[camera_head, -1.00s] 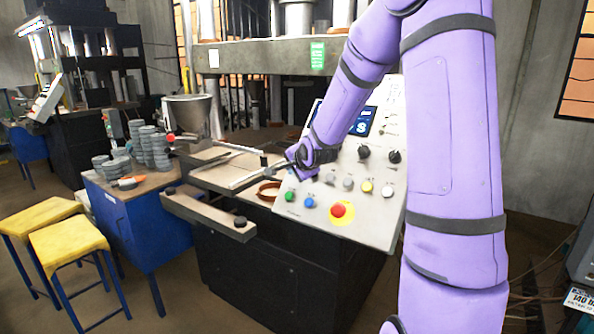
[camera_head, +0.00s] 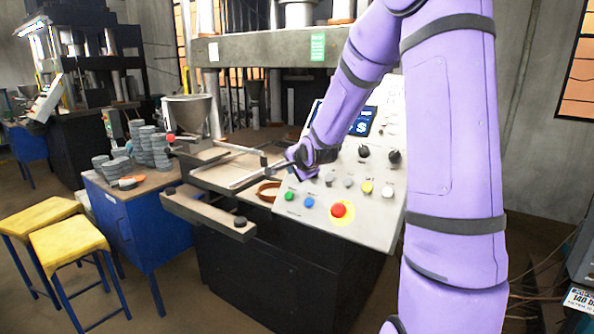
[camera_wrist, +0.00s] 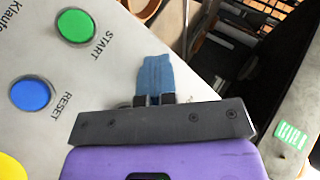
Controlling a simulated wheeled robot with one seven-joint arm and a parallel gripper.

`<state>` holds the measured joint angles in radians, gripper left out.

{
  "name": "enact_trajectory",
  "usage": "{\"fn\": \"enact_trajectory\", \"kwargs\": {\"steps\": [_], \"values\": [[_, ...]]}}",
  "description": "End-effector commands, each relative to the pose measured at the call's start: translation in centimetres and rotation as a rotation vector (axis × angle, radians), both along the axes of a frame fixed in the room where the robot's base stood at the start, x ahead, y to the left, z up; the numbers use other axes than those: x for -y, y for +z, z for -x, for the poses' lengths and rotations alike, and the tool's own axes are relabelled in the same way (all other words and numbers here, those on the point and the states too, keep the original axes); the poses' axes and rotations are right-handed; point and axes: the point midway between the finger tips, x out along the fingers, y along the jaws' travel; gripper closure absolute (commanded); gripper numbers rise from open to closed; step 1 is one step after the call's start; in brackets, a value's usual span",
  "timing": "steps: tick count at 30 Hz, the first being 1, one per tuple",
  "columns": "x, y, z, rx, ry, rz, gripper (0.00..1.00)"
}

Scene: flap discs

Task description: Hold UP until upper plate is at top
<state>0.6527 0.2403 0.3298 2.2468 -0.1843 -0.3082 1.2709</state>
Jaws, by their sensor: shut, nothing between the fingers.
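The upper plate (camera_head: 265,52) of the press is a wide grey beam with a green label, raised above the work area in the head view. The sloped control panel (camera_head: 375,215) stands in front of it on the right. My gripper (camera_head: 290,168) is at the panel's upper left edge; in the wrist view it (camera_wrist: 155,68) is shut, its blue fingertips together over the panel edge. No UP label is readable. The fingertips cover the panel spot beneath them, and I cannot tell whether they press a button.
The green START button (camera_wrist: 74,25) and blue RESET button (camera_wrist: 30,94) lie left of my fingers in the wrist view. A red emergency stop (camera_head: 338,210) is lower on the panel. A metal hopper (camera_head: 187,113) and yellow stools (camera_head: 68,243) stand to the left.

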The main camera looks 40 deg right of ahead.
Motion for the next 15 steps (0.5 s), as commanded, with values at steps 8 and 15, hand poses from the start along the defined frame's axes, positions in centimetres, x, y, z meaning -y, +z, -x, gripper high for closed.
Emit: {"fn": "enact_trajectory", "kwargs": {"steps": [8, 15], "values": [[-0.3, 0.3, 0.1, 0.0, -0.001, 0.001, 1.0], [-1.1, 1.0, 0.4, 0.001, 0.0, 0.0, 1.0]]}}
